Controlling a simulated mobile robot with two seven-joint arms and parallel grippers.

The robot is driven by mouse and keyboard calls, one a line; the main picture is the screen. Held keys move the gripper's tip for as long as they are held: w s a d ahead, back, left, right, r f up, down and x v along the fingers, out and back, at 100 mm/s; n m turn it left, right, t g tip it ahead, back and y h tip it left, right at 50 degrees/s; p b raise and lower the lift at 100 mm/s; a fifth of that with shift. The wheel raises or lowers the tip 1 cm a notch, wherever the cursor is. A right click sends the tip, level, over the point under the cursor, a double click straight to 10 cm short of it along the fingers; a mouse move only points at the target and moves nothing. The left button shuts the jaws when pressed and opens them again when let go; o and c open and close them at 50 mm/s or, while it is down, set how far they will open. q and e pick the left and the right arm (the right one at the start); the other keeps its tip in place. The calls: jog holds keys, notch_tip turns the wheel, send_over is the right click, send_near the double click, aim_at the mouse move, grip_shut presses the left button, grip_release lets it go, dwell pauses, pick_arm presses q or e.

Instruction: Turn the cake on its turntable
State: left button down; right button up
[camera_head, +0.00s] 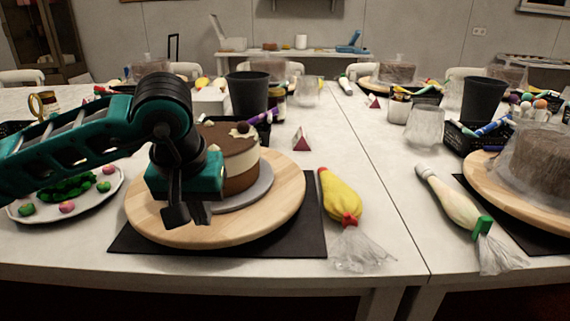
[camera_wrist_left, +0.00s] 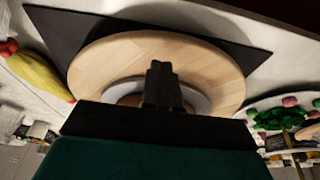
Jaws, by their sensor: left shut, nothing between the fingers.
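The cake (camera_head: 233,155), brown and cream with a chocolate top, stands on a grey board (camera_head: 253,193) on the round wooden turntable (camera_head: 284,205). My left gripper (camera_head: 186,214) hangs over the turntable's front left part, in front of the cake, and hides part of it. In the left wrist view its fingers (camera_wrist_left: 161,75) are together and empty, over the wooden turntable (camera_wrist_left: 110,60). Whether the fingertips touch the wood cannot be told. The turntable rests on a black mat (camera_head: 310,240). My right gripper is not in view.
A yellow piping bag (camera_head: 340,197) lies right of the mat, and a cream one (camera_head: 450,197) farther right. A plate of sweets (camera_head: 25,212) sits at the left. A dark cup (camera_head: 247,93) stands behind the cake. A second, wrapped cake (camera_head: 535,158) stands at the right.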

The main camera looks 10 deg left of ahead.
pick_arm(q)
jog(key=shift+r+p, duration=0.15)
jog(key=shift+p, duration=0.2)
notch_tip(320, 180, up, 6)
jog(key=p, duration=0.3)
jog(key=shift+w+d+f+p, duration=0.15)
jog(key=shift+f+p, duration=0.1)
jog(key=shift+p, duration=0.05)
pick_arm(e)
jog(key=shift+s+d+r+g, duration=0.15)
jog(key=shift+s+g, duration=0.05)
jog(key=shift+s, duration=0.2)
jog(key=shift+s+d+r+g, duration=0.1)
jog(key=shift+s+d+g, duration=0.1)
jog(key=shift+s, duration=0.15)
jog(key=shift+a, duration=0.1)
